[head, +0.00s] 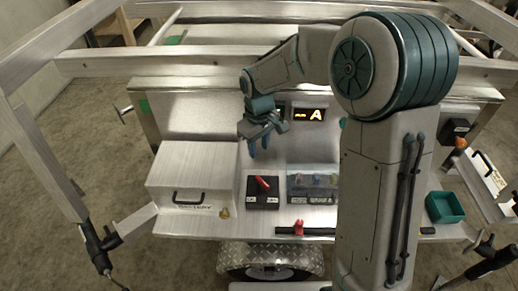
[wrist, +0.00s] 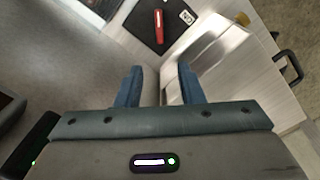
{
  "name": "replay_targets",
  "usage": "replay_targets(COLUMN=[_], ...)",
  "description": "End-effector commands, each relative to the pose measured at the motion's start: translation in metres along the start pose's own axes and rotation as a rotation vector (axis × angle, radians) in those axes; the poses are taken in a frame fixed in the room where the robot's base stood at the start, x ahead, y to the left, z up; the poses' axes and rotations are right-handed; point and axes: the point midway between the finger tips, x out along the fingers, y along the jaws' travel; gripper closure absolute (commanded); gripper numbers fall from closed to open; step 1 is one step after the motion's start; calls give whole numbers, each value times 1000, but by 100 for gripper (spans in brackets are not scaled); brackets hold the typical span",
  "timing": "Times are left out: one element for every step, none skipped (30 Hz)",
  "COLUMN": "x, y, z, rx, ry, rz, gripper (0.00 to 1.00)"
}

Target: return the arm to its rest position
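The fingers appear clear of the surface. My arm is bent, with its large upper joint covering the right middle of the head view.
A white battery box (head: 190,180) stands left of a black switch with a red handle (head: 263,186). A red clip (head: 298,227) sits on a dark bar at the front. A green tray (head: 445,207) lies right. Aluminium rails (head: 290,66) frame the area.

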Motion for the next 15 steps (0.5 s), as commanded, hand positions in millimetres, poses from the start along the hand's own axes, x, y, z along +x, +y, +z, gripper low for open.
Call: replay_targets(x=[0,0,0,0,0,0,0,0,0,0,0,0,1,0,-6], y=[0,0,0,0,0,0,0,0,0,0,0,0,0,0,2], z=[0,0,0,0,0,0,0,0,0,0,0,0,0,1,7], rx=[0,0,0,0,0,0,0,0,0,0,0,0,0,2,18], ry=[0,0,0,0,0,0,0,0,0,0,0,0,0,0,3], rz=[0,0,0,0,0,0,0,0,0,0,0,0,0,2,10], gripper=[65,65,65,65,65,65,65,65,65,65,65,65,65,65,65])
